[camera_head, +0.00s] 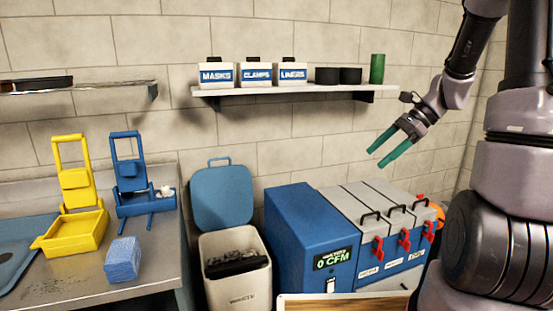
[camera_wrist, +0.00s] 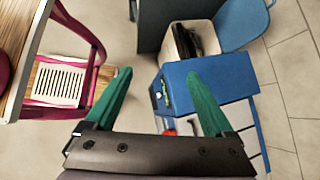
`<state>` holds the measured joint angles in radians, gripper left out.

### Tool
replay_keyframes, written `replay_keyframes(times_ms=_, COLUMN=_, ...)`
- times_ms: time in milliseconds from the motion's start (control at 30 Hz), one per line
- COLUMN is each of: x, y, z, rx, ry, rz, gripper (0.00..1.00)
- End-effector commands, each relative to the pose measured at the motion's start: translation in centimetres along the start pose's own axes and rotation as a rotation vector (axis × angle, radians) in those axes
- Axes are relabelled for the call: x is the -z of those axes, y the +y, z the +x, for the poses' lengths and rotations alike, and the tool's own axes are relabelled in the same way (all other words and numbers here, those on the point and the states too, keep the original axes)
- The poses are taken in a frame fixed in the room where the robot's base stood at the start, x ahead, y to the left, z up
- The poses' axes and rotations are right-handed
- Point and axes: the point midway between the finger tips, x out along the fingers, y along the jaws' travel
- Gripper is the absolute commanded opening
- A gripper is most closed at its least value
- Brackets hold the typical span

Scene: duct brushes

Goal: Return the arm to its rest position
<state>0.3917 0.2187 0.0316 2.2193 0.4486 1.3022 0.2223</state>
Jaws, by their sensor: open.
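My gripper (camera_head: 383,147) is at the right in the head view, raised in the air above the blue machine with the grey lids. Its two green fingers are spread apart with nothing between them. In the wrist view the same fingers (camera_wrist: 155,90) point away over the floor and the blue machine. My arm comes down from the top right and is bent at the wrist. The gripper touches nothing that I can see.
A blue machine (camera_head: 295,235) with a "0 CFM" display stands below, beside an open bin (camera_head: 236,268) holding dark items. A wall shelf (camera_head: 290,91) carries labelled boxes. Left, a metal counter (camera_head: 85,285) holds yellow (camera_head: 75,232) and blue (camera_head: 145,203) caddies and a blue sponge block (camera_head: 122,260).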

Motion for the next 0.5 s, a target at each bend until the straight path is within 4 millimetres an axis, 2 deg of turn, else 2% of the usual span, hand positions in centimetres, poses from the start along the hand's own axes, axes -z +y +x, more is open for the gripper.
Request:
replay_keyframes(times_ms=33, x=-1.8, y=0.8, z=-0.8, rx=0.000, ry=0.056, rz=-0.097, gripper=0.88)
replay_keyframes(times_ms=200, x=-6.0, y=3.7, z=-3.0, rx=-0.004, ry=0.234, rz=-0.395, gripper=0.88)
replay_keyframes(times_ms=500, x=-11.7, y=9.1, z=-7.0, rx=0.027, ry=0.544, rz=-0.909, gripper=0.88)
